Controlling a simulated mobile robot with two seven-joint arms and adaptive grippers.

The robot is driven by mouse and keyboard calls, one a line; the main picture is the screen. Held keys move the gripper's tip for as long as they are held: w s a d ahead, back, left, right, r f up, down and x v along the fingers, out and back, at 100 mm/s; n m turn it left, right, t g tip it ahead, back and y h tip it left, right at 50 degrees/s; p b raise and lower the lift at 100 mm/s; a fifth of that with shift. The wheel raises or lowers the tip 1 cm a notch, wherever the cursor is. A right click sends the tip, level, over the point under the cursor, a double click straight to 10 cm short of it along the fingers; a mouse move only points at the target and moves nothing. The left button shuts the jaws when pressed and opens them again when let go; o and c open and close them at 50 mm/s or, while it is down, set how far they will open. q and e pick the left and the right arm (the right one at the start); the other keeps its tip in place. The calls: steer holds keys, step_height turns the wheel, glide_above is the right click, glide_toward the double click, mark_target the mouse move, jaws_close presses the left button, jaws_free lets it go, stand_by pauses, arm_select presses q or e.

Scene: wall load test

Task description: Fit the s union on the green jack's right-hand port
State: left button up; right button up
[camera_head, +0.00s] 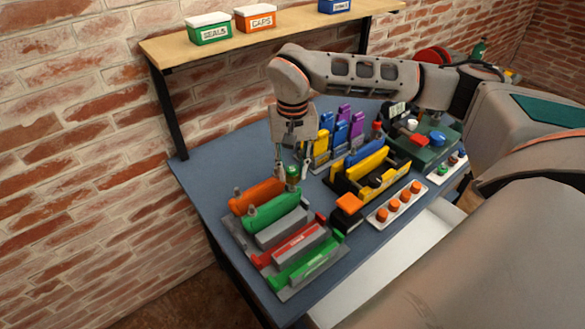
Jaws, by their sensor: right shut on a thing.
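The green jack (272,213) lies on a grey board at the front left of the blue bench, beside an orange jack (257,196). A small grey port (250,211) stands up at the green jack's left end. My right gripper (293,166) points down above the green jack's right end. It is shut on a small fitting with a green band (292,172), taken to be the s union. The fitting's lower grey part is close over the right-hand port area; I cannot tell whether it touches or is seated. The fingers partly hide it. My left gripper is not in view.
Red and green bars (298,246) lie in front of the green jack. A black-and-yellow tray (370,175), a white strip with orange caps (394,203) and upright coloured parts (341,132) stand to the right. A shelf (280,38) with labelled bins runs along the brick wall.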

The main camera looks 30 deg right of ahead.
steer(key=shift+f, duration=0.65)
steer(key=shift+f+b, duration=0.35)
steer(key=shift+f, duration=0.25)
steer(key=o, duration=1.5)
steer(key=shift+o, duration=0.2)
